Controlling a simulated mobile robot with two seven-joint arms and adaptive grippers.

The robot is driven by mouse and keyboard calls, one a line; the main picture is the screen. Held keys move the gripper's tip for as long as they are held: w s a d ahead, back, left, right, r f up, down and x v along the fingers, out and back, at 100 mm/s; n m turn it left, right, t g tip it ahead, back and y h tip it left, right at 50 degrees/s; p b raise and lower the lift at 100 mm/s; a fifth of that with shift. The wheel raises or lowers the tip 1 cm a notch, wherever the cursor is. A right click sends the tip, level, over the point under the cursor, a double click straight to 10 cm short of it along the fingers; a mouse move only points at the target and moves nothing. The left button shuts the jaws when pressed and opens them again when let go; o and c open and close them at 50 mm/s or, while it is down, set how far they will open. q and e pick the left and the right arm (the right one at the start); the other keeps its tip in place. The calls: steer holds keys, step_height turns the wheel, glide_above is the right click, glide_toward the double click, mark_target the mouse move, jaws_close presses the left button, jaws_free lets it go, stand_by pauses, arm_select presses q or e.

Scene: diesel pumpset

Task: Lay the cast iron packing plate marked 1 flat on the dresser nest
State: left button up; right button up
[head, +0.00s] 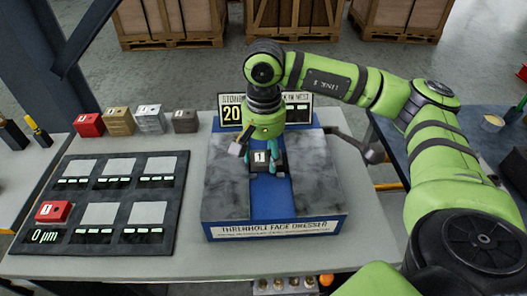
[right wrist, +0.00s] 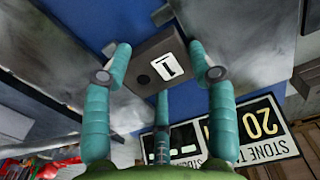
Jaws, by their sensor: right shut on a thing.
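The dark grey cast iron packing plate (head: 262,158) with a white label 1 is at the dresser's middle. It also shows in the right wrist view (right wrist: 148,62), between the teal fingers. My right gripper (head: 267,163) reaches down from above and is shut on the plate. The nest is the blue channel (head: 264,205) between two mottled grey stone faces of the dresser. I cannot tell whether the plate touches the channel floor. My left gripper is not in view.
Several blocks, red (head: 88,124), brass, silver and dark (head: 185,121), stand behind a dark tray (head: 83,165) of pale pads. A red block (head: 53,212) sits on the tray's front left spot. A sign (head: 230,113) reading 20 stands behind the dresser. A dark lever (head: 371,152) projects at its right.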

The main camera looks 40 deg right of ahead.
steer(key=shift+f+b, duration=0.3)
steer(key=shift+f, duration=0.05)
steer(key=o, duration=1.6)
steer(key=shift+r, duration=0.1)
steer(key=shift+o, duration=0.2)
step_height(320, 180, up, 12)
step_height(320, 180, up, 6)
steer(key=p, duration=0.6)
